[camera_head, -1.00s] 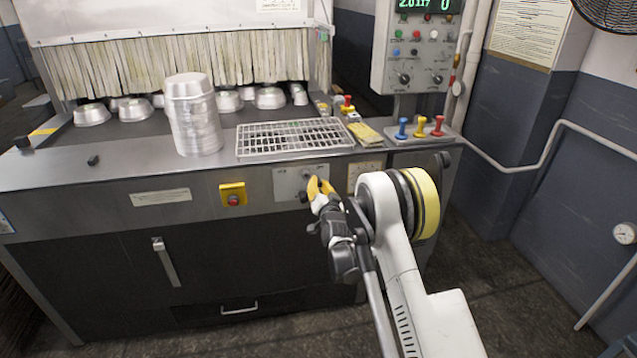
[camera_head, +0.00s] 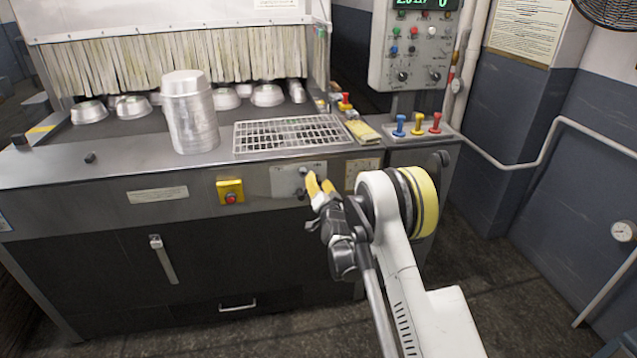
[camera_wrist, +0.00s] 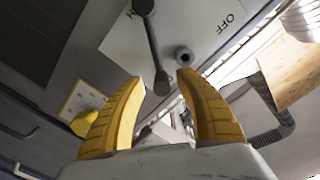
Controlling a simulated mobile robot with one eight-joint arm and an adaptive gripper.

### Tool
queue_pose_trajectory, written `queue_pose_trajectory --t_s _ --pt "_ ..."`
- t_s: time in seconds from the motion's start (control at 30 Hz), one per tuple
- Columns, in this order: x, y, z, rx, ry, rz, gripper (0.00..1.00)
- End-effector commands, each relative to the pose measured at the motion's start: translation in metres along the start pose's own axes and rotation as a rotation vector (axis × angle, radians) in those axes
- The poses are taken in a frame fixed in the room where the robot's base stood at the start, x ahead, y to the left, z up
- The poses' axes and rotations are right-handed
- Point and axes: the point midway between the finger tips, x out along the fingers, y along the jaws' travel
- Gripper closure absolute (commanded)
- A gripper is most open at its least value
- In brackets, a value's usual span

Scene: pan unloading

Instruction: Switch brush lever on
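A pale switch plate (camera_head: 285,180) is on the front panel of the machine. In the wrist view the plate (camera_wrist: 118,38) carries the word OFF and part of another label. A dark lever (camera_wrist: 153,45) with a round knob at its end crosses the plate, and its knob lies between my yellow fingertips in that picture. My gripper (camera_head: 319,181) is in front of the plate's right part and hides some of it. In the wrist view my gripper (camera_wrist: 159,82) is open, with a gap on both sides of the knob. I cannot tell whether a finger touches the lever.
A stack of metal pans (camera_head: 190,115) and a metal grate (camera_head: 290,134) are on the machine top. Small blue, yellow and red levers (camera_head: 418,125) stand at the right. A control box (camera_head: 414,45) is above them.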

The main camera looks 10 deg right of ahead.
Motion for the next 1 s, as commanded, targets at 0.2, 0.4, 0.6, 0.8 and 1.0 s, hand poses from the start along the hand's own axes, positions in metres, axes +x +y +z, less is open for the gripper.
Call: queue_pose_trajectory --t_s 0.2,0.4,0.6,0.8,1.0 --pt "-0.005 0.000 0.000 0.000 -0.001 0.000 0.59" --pt "-0.037 0.000 0.000 0.000 0.000 0.000 0.59" --pt "-0.067 0.000 0.000 0.000 0.000 0.000 0.59" --pt "-0.075 0.000 0.000 0.000 0.000 0.000 0.59" --pt "-0.075 0.000 0.000 0.000 0.000 0.000 0.59"
